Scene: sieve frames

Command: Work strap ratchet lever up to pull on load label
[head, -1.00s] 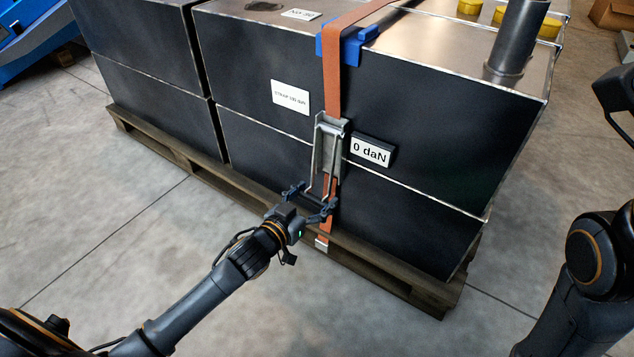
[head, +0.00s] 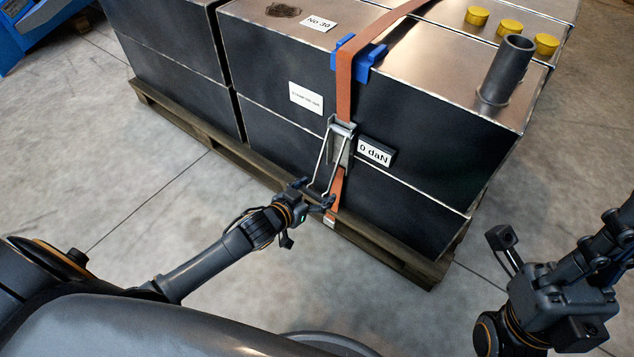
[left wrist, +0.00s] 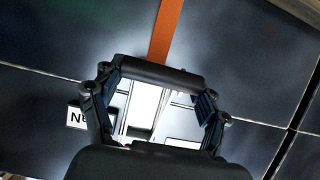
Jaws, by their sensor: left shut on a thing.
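The orange strap (head: 344,95) runs over the load and down its dark front to the metal ratchet (head: 341,146). The ratchet lever (head: 321,160) slants down and outward from the ratchet. My left gripper (head: 313,194) is shut on the dark grip bar at its lower end; the left wrist view shows that bar (left wrist: 158,72) between the fingers. The load label (head: 374,152), right of the ratchet, reads "0 daN". My right arm is at the lower right of the head view; its fingers cannot be made out clearly.
The dark metal boxes (head: 290,140) stand on a wooden pallet (head: 390,255). A blue corner protector (head: 372,57) sits under the strap. A grey pipe (head: 507,70) and yellow caps (head: 508,27) are on top. The concrete floor (head: 75,150) in front is clear.

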